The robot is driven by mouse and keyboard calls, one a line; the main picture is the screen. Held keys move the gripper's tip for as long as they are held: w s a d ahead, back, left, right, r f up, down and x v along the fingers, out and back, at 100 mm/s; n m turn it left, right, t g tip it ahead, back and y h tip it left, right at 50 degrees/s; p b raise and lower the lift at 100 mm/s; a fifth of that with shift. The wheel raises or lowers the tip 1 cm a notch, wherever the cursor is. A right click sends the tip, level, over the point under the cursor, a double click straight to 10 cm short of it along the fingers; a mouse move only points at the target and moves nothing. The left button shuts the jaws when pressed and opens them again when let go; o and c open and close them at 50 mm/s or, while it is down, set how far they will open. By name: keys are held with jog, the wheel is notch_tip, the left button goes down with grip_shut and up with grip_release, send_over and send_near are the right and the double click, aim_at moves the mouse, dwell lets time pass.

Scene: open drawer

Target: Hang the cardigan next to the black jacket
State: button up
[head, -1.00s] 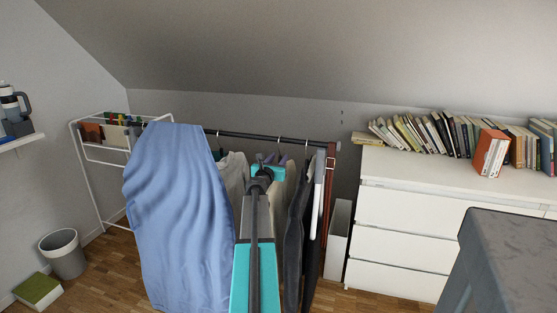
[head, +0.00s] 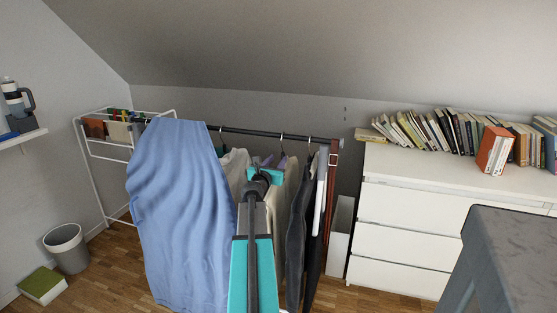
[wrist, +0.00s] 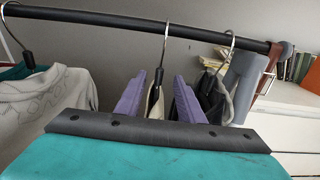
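My gripper (wrist: 158,90) has two purple fingers that stand apart, one on each side of a hanger's dark neck. The teal body of my gripper hides what lies below. That hanger's hook (wrist: 166,45) reaches up to the black rail (wrist: 110,22). A beige garment (head: 275,205), perhaps the cardigan, hangs behind my gripper in the head view. A dark jacket (head: 297,215), likely the black jacket, hangs just to its right; its dark shoulder (wrist: 212,100) shows in the wrist view. My arm hides part of the clothes.
A pale printed top (wrist: 50,100) hangs left on the rail. A large blue cloth (head: 180,215) covers the left front. A brown belt (head: 331,190) hangs at the rail's right end, beside a white dresser (head: 400,205) with books (head: 450,130). A grey bin (head: 66,248) stands on the floor.

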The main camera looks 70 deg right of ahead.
jog(key=shift+s+a, duration=0.2)
jog(key=shift+a, duration=3.85)
